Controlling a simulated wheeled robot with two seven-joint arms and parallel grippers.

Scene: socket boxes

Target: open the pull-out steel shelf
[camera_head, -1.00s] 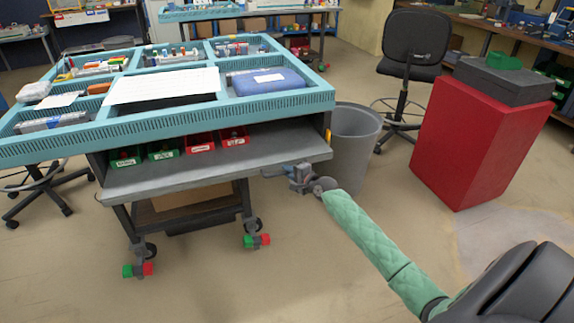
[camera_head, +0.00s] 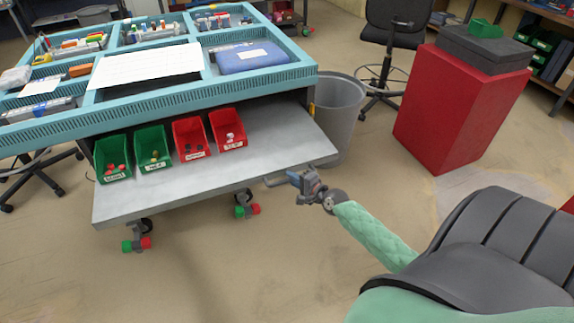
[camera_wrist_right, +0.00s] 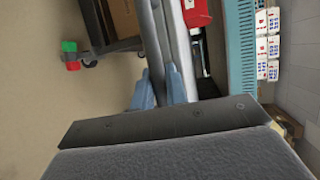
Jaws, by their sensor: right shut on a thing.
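The pull-out steel shelf (camera_head: 260,152) extends well out from under the teal-topped cart (camera_head: 190,92) in the head view. Two green bins (camera_head: 153,147) and two red bins (camera_head: 228,130) stand on its left and middle part. My right gripper (camera_head: 286,178) is at the shelf's front edge near its right corner, shut on the shelf's handle (camera_head: 270,182). In the right wrist view, the blue fingertips (camera_wrist_right: 159,88) close around a grey bar along the shelf edge (camera_wrist_right: 178,40). My left gripper is not in view.
A grey waste bin (camera_head: 338,110) stands close beside the shelf's right side. A red cabinet (camera_head: 455,110) with a dark box on top and a black chair (camera_head: 388,50) are farther right. Open floor (camera_head: 240,270) lies in front of the cart.

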